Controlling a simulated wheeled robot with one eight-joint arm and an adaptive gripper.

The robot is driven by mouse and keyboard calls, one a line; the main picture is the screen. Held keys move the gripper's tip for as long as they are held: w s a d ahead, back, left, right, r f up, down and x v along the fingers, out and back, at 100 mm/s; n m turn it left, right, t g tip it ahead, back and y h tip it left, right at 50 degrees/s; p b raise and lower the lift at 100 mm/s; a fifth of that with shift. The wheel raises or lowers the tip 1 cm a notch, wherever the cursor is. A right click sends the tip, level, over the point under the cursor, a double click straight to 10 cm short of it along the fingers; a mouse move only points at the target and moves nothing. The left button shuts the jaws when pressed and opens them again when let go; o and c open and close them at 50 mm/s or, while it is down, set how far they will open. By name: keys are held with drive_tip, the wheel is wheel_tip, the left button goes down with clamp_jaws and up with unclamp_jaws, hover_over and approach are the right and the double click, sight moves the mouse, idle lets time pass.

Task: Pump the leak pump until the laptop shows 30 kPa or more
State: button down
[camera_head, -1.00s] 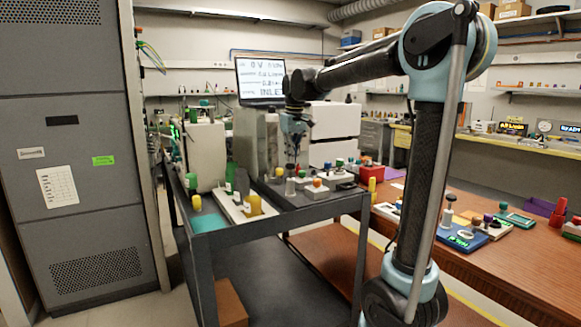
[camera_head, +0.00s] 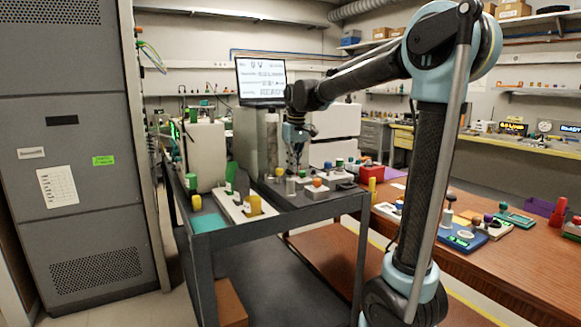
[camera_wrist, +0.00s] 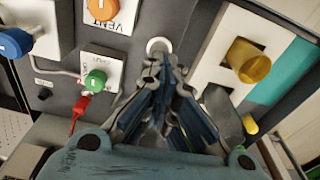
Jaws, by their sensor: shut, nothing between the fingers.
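The laptop (camera_head: 261,80) stands at the back of the cart with its screen lit. Its text is too small and blurred to read a pressure. My gripper (camera_head: 297,166) is shut and empty above the dark top of the cart. A grey upright cylinder (camera_head: 290,187) stands just below and in front of it; I cannot tell for sure that it is the leak pump. In the wrist view, my closed fingertips (camera_wrist: 160,62) point at a pale round top (camera_wrist: 158,46). I cannot tell whether they touch it.
An orange knob (camera_wrist: 102,8) marked VENT, a green knob (camera_wrist: 95,82) and a blue knob (camera_wrist: 14,43) lie left of the fingers. A yellow knob (camera_wrist: 248,60) on a white plate is to the right. A red box (camera_head: 375,173) sits at the cart's right.

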drive_tip(key=shift+s+d+r, duration=0.3)
drive_tip(key=shift+s+d, duration=0.3)
drive_tip(key=shift+s, duration=0.15)
drive_tip(key=shift+r, duration=0.15)
wheel_tip(320, 180, up, 12)
drive_tip(key=shift+s+d+f, duration=0.2)
drive_tip(key=shift+s+d, duration=0.2)
idle(0.8)
drive_tip(key=w+a+f, duration=0.2)
drive_tip(key=shift+w+a+f, duration=0.15)
drive_tip(key=shift+w+f, duration=0.05)
drive_tip(key=shift+w, duration=0.15)
drive_tip(key=shift+f, duration=0.1)
